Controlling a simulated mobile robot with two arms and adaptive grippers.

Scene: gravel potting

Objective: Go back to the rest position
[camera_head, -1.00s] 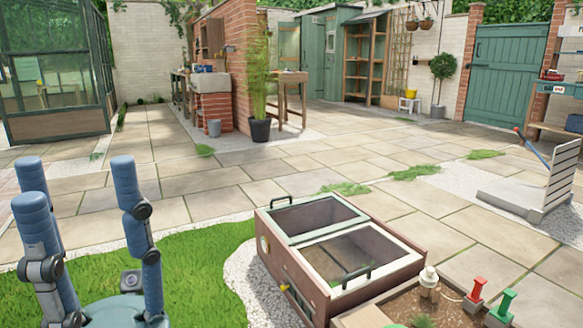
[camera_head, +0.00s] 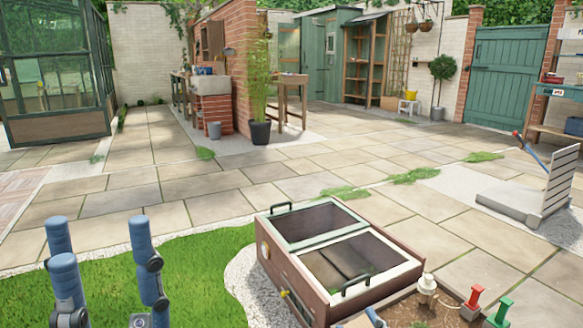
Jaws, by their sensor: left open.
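Blue links of my left arm (camera_head: 62,275) stand upright at the lower left of the head view. Another upright blue link of my arms (camera_head: 147,262) is just to the right of them. My left gripper is open, but its fingertips are not clearly seen here. I see nothing held. My right gripper is not in view.
The cold frame (camera_head: 404,274) with glazed lids stands at the bottom centre. Grass (camera_head: 205,258) borders my arms. The paving (camera_head: 250,170) beyond is mostly clear.

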